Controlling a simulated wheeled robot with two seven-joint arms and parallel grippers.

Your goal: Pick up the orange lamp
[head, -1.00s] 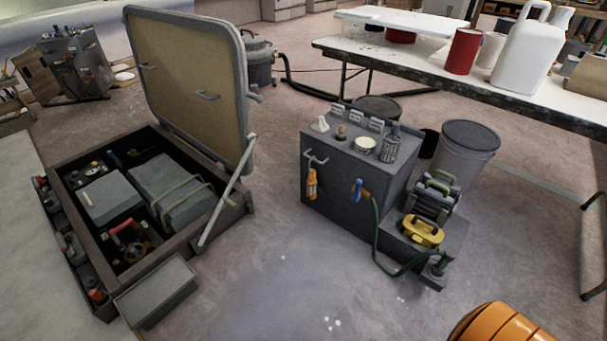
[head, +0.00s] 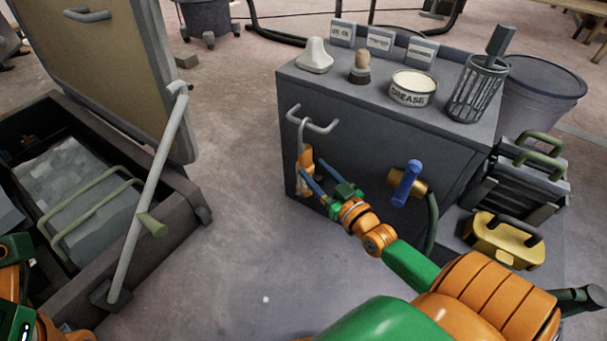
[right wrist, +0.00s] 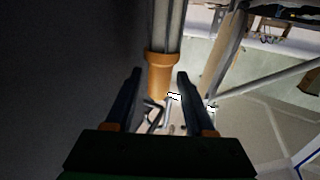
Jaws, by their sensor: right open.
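The orange lamp (head: 306,158) hangs upright from a hook on the front of the dark grey cabinet, near its left corner. My right gripper (head: 313,174) is at the lamp, its two dark fingers open and pointing at it. In the right wrist view, the lamp's grey body and orange collar (right wrist: 162,61) stand between and beyond the open fingertips (right wrist: 160,74). I cannot tell whether either finger touches it. Part of the lamp is hidden behind the fingers in the head view. Parts of my left arm show at the lower left, but its gripper does not.
The cabinet (head: 360,130) carries a grease tin (head: 412,90), a brush and a wire basket (head: 477,92) on top. A blue-handled valve (head: 407,184) with a green hose juts out right of the lamp. An open hatch (head: 185,205) with a strut stands left. Floor between is clear.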

